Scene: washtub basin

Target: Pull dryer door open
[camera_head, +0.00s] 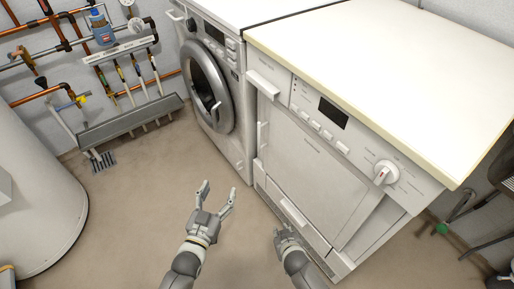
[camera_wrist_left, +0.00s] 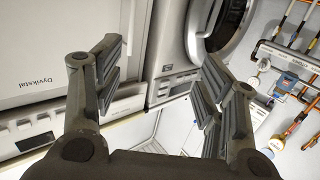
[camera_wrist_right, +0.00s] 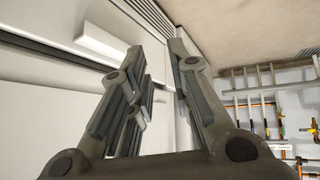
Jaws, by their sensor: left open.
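The dryer (camera_head: 318,150) is the white front loader on the right, with a dial and a dark display. Its flat square door (camera_head: 300,165) looks shut and has a pale grip at its left edge (camera_head: 262,138). My left gripper (camera_head: 218,190) is open and empty, above the floor in front of the gap between the two machines. In the left wrist view its fingers (camera_wrist_left: 160,75) are wide apart. My right gripper (camera_head: 283,234) is low before the dryer's lower front. In the right wrist view its fingers (camera_wrist_right: 158,70) are partly apart with nothing between them.
A washer (camera_head: 215,90) with a round door stands left of the dryer. A light worktop (camera_head: 400,60) covers the dryer. A white tank (camera_head: 35,195) stands at the left, and pipes with a grey trough (camera_head: 130,122) line the wall. The floor between is clear.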

